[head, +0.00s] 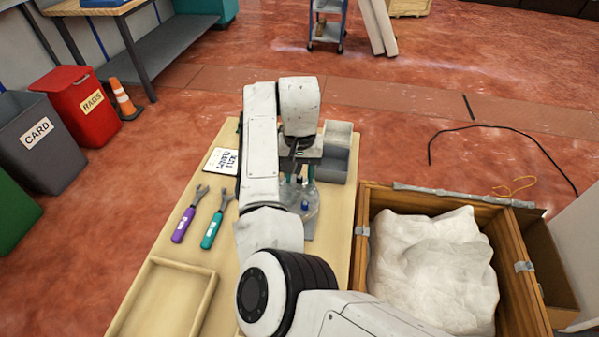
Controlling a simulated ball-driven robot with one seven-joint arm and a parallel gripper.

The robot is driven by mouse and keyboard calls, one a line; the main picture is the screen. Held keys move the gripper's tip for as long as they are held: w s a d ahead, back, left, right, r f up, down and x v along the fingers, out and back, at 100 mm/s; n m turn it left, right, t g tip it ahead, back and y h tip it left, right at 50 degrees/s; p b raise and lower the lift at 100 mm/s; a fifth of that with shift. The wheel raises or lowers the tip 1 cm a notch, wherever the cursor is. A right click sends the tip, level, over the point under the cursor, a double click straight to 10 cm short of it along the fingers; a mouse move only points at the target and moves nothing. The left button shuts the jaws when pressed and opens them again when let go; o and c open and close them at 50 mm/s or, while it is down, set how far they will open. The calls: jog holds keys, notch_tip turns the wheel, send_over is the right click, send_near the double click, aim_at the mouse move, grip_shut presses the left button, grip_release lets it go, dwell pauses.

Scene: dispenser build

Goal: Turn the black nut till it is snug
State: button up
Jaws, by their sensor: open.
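My gripper (299,176) is at the end of my white arm, pointing down over the right side of the wooden bench. I cannot make out the black nut; my gripper and arm cover much of this spot. I cannot tell whether the fingers touch anything.
A purple-handled wrench (183,225) and a teal-handled wrench (211,231) lie left of my arm, near a lettered white card (229,161). An empty wooden tray (150,303) is at front left. A wooden crate (514,262) stands right.

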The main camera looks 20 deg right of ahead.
jog(key=shift+f, duration=0.15)
jog(key=shift+c, duration=0.2)
grip_shut()
jog(key=shift+m+p, duration=0.3)
jog(key=shift+m, duration=0.1)
jog(key=shift+m+p, duration=0.6)
jog(key=shift+m, duration=0.4)
jog(key=m+p, duration=0.1)
jog(key=m, duration=0.3)
jog(key=shift+p, duration=0.4)
jog(key=m+p, duration=0.1)
jog(key=m, duration=0.3)
jog(key=shift+m, duration=1.6)
